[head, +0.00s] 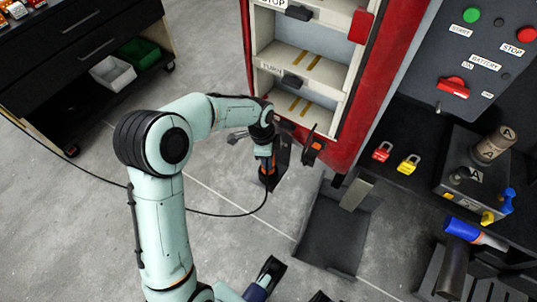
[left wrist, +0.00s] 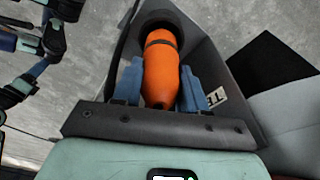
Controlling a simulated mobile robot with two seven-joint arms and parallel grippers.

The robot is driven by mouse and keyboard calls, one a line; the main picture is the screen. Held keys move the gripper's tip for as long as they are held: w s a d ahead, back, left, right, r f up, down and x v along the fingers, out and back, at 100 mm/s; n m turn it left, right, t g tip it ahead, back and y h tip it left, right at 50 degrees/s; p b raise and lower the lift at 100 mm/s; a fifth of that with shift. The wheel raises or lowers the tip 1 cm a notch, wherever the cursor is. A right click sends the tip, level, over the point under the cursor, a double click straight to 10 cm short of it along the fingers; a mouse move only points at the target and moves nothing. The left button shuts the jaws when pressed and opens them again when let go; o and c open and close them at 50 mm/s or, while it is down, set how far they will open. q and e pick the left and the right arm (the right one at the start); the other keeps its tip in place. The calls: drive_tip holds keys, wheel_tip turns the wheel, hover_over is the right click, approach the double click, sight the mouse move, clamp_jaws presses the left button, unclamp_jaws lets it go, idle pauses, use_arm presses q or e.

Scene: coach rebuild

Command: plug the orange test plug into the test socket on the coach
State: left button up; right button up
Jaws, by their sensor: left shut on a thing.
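My left gripper (left wrist: 160,88) is shut on the orange test plug (left wrist: 162,70), with a blue finger on each side of it. The far end of the plug is at a dark round opening in a grey housing (left wrist: 205,50); I cannot tell how deep it sits. Part of a white label (left wrist: 217,97) shows on the housing. In the head view the plug (head: 266,165) is partly hidden by my wrist, low beside the red coach (head: 352,150). Dark parts of my right gripper (head: 293,286) show at the bottom edge; its opening is unclear.
A black cable (head: 228,214) runs from the plug across the floor to the left. A black bracket with an orange part (head: 317,146) is at the coach's lower edge. A dark cart with bins (head: 112,73) is at upper left. A bench with padlocks (head: 382,151) is at right.

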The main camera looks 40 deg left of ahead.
use_arm(q)
drive_tip(key=shift+f, duration=0.2)
use_arm(e)
drive_tip(key=shift+s+a+r, duration=0.15)
drive_tip(key=shift+s+r, duration=0.1)
drive_tip(key=shift+s, duration=0.05)
idle(1.4)
use_arm(q)
drive_tip(key=shift+f+b, duration=0.65)
drive_tip(key=shift+f, duration=0.85)
use_arm(e)
drive_tip(key=shift+f, duration=0.95)
drive_tip(key=shift+w+d, duration=0.1)
drive_tip(key=shift+d, duration=0.1)
use_arm(q)
drive_tip(key=shift+r, duration=0.2)
drive_tip(key=shift+p, duration=0.3)
use_arm(e)
drive_tip(key=shift+w+d+r, duration=0.2)
drive_tip(key=shift+w+r, duration=0.05)
drive_tip(key=shift+w, duration=0.4)
use_arm(q)
drive_tip(key=shift+r, duration=0.1)
drive_tip(key=shift+p, duration=0.35)
use_arm(e)
drive_tip(key=shift+r, duration=0.45)
